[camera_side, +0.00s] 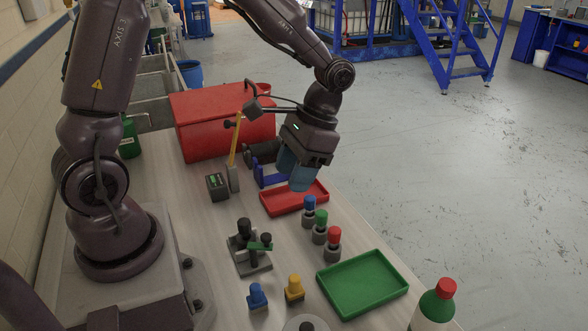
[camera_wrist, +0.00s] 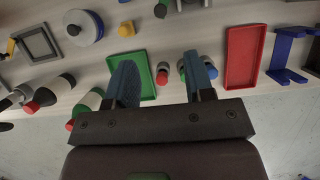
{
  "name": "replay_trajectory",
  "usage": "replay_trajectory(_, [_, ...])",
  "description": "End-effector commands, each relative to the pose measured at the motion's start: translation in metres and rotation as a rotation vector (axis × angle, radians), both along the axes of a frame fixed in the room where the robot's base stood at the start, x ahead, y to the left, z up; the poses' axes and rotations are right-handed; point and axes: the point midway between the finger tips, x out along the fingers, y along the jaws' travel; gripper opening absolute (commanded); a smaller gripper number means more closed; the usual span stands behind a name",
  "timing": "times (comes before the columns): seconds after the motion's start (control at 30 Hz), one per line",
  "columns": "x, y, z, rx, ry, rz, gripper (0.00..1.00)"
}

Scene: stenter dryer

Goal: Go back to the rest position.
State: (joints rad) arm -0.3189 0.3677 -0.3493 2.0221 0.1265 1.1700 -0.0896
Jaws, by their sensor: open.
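My gripper (camera_side: 297,178) has blue fingers and hangs above the red tray (camera_side: 318,201) in the side view, apart from the table. In the wrist view my gripper (camera_wrist: 162,70) has its two fingers spread, with nothing held between them. Beyond the gap, small capped pieces show, one with a red cap (camera_wrist: 162,75). The green tray (camera_wrist: 148,86) lies partly behind the left finger, and the red tray (camera_wrist: 244,55) lies to the right of the fingers.
Blue-, green- and red-capped pieces (camera_side: 333,242) stand in a row between the trays. The green tray (camera_side: 362,283) is empty. A red box (camera_side: 215,122), a blue stand (camera_side: 268,175) and a small dark meter (camera_side: 217,186) are behind. A red-capped bottle (camera_side: 435,305) stands at front right.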

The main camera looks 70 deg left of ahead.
Motion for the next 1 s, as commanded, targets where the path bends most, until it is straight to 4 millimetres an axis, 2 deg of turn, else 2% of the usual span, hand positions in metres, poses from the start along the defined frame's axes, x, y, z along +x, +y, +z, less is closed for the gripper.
replay_trajectory(0.27, [0.001, -0.001, -0.003, -0.009, -0.014, -0.006, 0.48])
replay_trajectory(0.37, [-0.009, 0.003, -0.002, -0.007, -0.044, 0.007, 0.48])
replay_trajectory(0.47, [-0.017, 0.006, 0.014, 0.016, -0.124, 0.015, 0.48])
replay_trajectory(0.8, [-0.059, 0.005, 0.088, 0.059, -0.536, 0.037, 0.48])
replay_trajectory(1.0, [-0.083, 0.0, 0.12, 0.025, -0.753, 0.041, 0.48])
